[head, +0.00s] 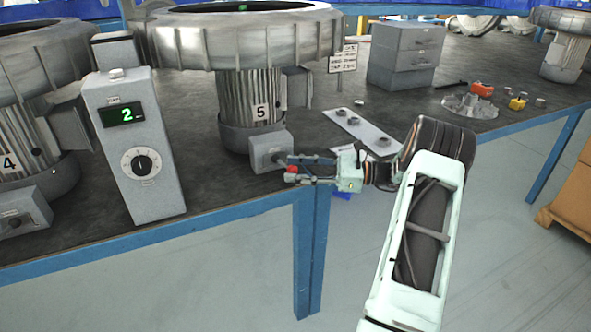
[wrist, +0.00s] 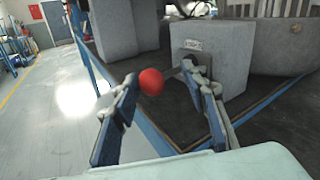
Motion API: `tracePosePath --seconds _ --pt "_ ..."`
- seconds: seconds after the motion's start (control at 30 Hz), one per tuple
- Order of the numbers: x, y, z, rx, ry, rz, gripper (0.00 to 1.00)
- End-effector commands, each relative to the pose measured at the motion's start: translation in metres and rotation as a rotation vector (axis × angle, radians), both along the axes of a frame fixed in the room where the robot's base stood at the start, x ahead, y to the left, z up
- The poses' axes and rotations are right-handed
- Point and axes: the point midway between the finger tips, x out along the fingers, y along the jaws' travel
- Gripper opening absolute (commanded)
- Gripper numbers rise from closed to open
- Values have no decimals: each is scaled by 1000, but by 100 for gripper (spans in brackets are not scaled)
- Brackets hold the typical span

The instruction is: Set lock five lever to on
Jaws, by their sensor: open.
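The lock five box (head: 266,150) is a small grey block at the base of the blower marked 5 (head: 245,98). It also shows in the wrist view (wrist: 223,75), with a small label on its face. Its lever ends in a red ball knob (head: 292,170), which stands out in front of the box. My gripper (head: 289,171) is open at the box's front. In the wrist view the red knob (wrist: 151,82) shows between the spread fingers, closer to the left one. The lever's stem is mostly hidden behind the right finger, and I cannot tell whether either finger touches the knob.
A grey control box (head: 135,160) reading 2, with a dial, stands left of blower 5. A metal plate with knobs (head: 364,130) lies behind my gripper. A grey drawer cabinet (head: 405,55) stands further back. The bench's blue front edge (head: 240,205) runs below.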

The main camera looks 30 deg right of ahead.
Motion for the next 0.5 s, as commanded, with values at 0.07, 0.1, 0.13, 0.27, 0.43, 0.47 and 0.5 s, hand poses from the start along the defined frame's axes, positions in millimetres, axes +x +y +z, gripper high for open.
tracePosePath --seconds 0.07,0.1,0.13,0.27,0.43,0.47,0.5 --pt "-4 -7 0 0 0 -3 40" --pt "-6 -12 -1 -1 1 -4 40" --pt "-9 -16 -1 -1 1 -5 40" --pt "-23 -39 -1 -1 -1 -5 40" --pt "-43 -69 -1 0 -1 -2 40" --pt "-46 -73 -1 0 -1 -1 40" --pt "-50 -79 -1 0 0 -1 40"
